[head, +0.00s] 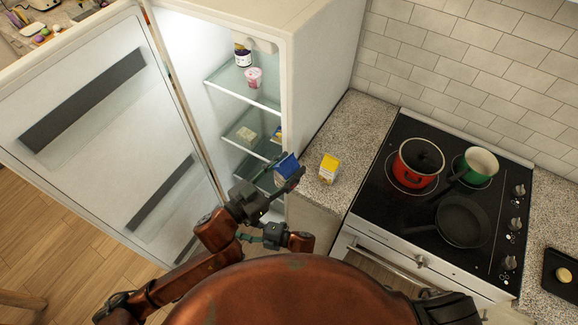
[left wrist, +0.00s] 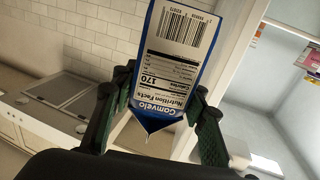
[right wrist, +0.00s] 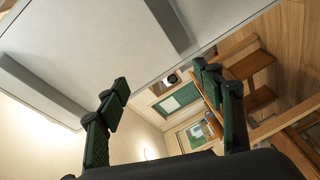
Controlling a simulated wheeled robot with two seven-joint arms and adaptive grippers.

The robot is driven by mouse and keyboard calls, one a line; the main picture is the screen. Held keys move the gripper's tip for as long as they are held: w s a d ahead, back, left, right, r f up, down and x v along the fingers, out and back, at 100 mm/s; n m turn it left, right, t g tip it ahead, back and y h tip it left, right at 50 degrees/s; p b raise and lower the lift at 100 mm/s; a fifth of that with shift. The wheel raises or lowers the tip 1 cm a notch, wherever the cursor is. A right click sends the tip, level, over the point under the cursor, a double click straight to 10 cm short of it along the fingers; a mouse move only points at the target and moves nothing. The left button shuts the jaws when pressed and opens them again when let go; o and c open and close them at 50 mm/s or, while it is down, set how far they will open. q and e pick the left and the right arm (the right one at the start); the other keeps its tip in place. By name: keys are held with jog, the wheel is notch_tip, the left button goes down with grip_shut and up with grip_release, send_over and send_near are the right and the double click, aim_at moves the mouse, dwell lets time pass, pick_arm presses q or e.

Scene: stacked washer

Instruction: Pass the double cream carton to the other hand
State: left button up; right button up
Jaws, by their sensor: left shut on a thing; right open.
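The double cream carton (head: 286,164) is blue and white. My left gripper (head: 284,171) is shut on it and holds it in front of the open fridge. In the left wrist view the carton (left wrist: 176,65) is between the two fingers, its nutrition label and barcode upside down; no words naming the cream can be read. My right gripper (head: 250,238) is below the left one, small and partly hidden among arm links, pointing left. In the right wrist view its fingers (right wrist: 160,78) are apart with nothing between them.
A yellow and white carton (head: 329,169) stands on the counter (head: 352,127). The fridge door (head: 85,120) is open on the left; glass shelves (head: 240,90) hold tubs and packs. Pots and a pan (head: 461,222) sit on the hob at right.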

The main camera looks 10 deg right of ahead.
jog(key=w+d+f+m+t+h, duration=0.25)
jog(key=d+f+m+h, duration=0.55)
jog(key=d+f, duration=0.75)
jog(key=s+d+f+m+h, duration=0.3)
jog(key=s+d+f+m, duration=0.45)
jog(key=d+f, duration=0.45)
jog(key=s+d+f+m+g+h, duration=0.2)
jog(key=s+d+f, duration=0.3)
jog(key=s+d, duration=0.15)
jog(key=s+d+f+m+g+h, duration=0.1)
jog(key=s+d+f+m+g, duration=0.15)
jog(key=s+d+f, duration=0.4)
jog(key=s+d+f+m+g+h, duration=0.1)
jog(key=s+d+f+m+g, duration=0.1)
jog(key=s, duration=1)
jog(key=s+d+f+m+g, duration=0.2)
jog(key=s+d+m, duration=0.1)
jog(key=s, duration=1)
jog(key=shift+d+f+m+h, duration=0.15)
jog(key=shift+d+m+h, duration=0.2)
jog(key=shift+m+h, duration=0.05)
